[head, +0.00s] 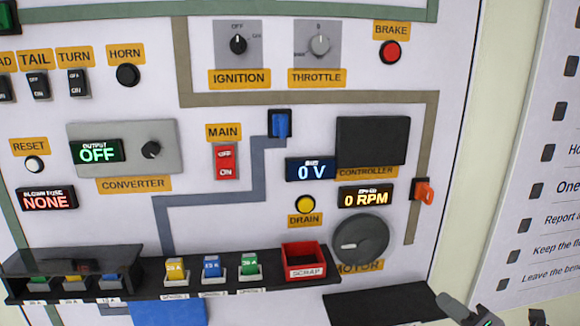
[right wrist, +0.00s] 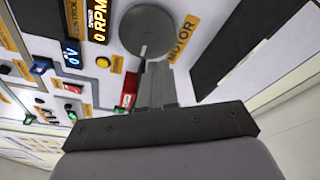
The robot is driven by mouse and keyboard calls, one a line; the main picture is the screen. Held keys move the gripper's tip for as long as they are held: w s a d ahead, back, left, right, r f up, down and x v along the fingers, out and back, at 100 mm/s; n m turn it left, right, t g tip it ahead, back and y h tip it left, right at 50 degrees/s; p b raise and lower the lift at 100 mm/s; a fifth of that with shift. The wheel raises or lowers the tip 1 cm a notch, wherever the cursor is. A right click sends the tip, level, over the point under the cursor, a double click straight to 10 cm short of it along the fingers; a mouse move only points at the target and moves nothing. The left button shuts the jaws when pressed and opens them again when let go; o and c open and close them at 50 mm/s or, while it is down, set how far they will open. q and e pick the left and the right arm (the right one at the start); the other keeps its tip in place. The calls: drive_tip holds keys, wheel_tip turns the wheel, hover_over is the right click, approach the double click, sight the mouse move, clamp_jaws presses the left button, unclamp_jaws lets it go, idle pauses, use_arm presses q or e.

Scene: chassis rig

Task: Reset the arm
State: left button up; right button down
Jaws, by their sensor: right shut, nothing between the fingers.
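My right gripper (right wrist: 157,70) is shut and empty in the right wrist view, its grey fingers together in front of the panel. Behind the fingertips are the round grey motor disc (right wrist: 146,30) and the red scrap bin (right wrist: 129,90); I cannot tell the exact gap. In the head view grey parts of my right gripper (head: 462,312) show at the bottom right edge, below the motor disc (head: 361,240) and to the right of the scrap bin (head: 304,262). My left gripper is not in view.
The upright white panel carries a red main switch (head: 226,161), a yellow drain button (head: 305,204), an orange lever (head: 425,192) and displays reading 0 V and 0 RPM. A black shelf (head: 190,284) with coloured fuses juts out below. A checklist board (head: 540,190) stands at right.

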drive_tip(key=s+a+f+m+g, duration=0.2)
drive_tip(key=s+a+f+m, duration=0.2)
drive_tip(key=s+f+m, duration=0.2)
drive_tip(key=s+a+f+m+g+h+p, duration=0.1)
drive_tip(key=s+a+f+m+g, duration=0.1)
drive_tip(key=s+a+f+m, duration=0.3)
drive_tip(key=s+a+f+m+g+h+p, duration=0.1)
drive_tip(key=s+a+f+m, duration=0.3)
drive_tip(key=s+m, duration=0.7)
wheel_tip(320, 180, down, 3)
drive_tip(key=m, duration=0.3)
drive_tip(key=shift+a+g, duration=0.35)
drive_tip(key=shift+g, duration=0.05)
